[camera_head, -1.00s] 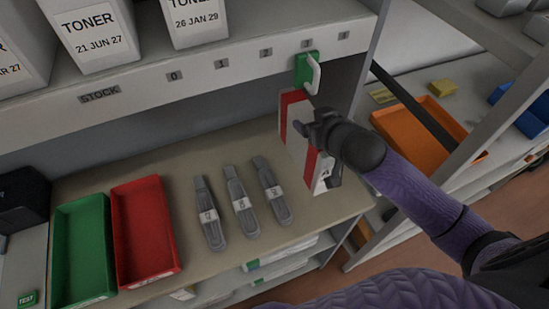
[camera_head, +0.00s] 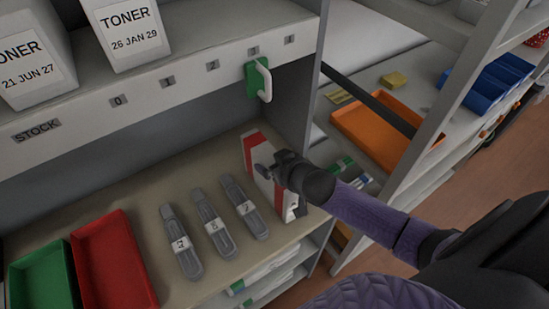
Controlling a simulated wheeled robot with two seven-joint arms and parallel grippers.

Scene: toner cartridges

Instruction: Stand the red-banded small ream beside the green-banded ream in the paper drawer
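The red-banded small ream (camera_head: 264,182) is white with red bands and stands near the right end of the beige shelf board, close to the cartridges. My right gripper (camera_head: 271,169) is at its upper right side and appears shut on it; the fingertips are partly hidden. I cannot tell whether the ream's lower edge touches the board. White packs with green bands (camera_head: 240,287) show in part below the board's front edge; the green-banded ream may be among them, but I cannot tell which. My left gripper is not in view.
Several grey cartridges (camera_head: 213,224) lie left of the ream. A red tray (camera_head: 110,262) and a green tray (camera_head: 42,278) are farther left. A green handle (camera_head: 258,80) hangs on the upper shelf's front. A side panel (camera_head: 305,90) and an orange tray (camera_head: 375,130) are to the right.

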